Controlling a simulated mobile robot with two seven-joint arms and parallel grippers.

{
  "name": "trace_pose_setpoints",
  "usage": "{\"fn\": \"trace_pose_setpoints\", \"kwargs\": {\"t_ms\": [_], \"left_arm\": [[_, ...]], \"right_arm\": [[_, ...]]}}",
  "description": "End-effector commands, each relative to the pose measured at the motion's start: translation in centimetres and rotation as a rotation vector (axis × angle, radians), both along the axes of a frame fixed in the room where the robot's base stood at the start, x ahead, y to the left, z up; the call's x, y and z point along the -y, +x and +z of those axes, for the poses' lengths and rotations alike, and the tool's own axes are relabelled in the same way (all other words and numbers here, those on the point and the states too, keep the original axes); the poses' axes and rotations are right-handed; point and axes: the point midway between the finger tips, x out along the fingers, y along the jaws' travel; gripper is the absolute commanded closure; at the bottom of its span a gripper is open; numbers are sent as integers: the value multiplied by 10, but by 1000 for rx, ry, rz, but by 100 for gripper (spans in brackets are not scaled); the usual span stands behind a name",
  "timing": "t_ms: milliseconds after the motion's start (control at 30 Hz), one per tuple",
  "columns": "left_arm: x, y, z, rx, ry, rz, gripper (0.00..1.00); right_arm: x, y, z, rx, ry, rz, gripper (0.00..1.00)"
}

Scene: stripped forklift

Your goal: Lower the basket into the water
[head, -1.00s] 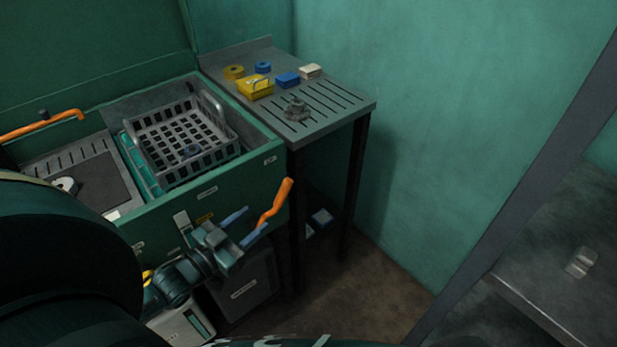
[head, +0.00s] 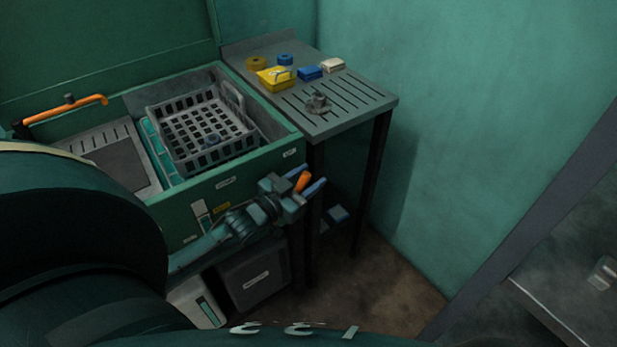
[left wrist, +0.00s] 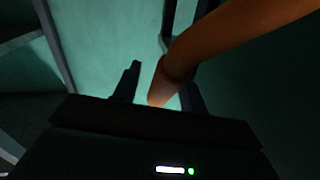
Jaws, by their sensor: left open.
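A grey mesh basket (head: 190,143) sits at the opening of the green tank (head: 235,186), with a small dark part in it. A teal strip (head: 154,150), perhaps water, shows along its left side; how deep the basket sits is unclear. An orange lever (head: 302,181) is at the tank's front right. My left gripper (head: 311,177) is open around the lever's grip. In the left wrist view the orange lever (left wrist: 215,45) runs between the two fingers (left wrist: 161,85), without clear contact on both sides. My right gripper is out of view.
Another orange lever (head: 65,109) is at the tank's left. Floor right of the table is clear.

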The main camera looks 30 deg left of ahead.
Motion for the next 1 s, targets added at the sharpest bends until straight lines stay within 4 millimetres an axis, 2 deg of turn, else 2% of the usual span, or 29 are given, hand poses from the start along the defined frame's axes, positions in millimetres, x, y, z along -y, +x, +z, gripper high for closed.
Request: {"fn": "trace_pose_setpoints", "kwargs": {"t_ms": [333,867,1000], "left_arm": [[1,4,0,0,0,-1,58],[1,4,0,0,0,-1,100],[2,4,0,0,0,-1,100]], "right_arm": [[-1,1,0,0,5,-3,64],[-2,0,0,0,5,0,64],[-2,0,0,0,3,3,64]]}}
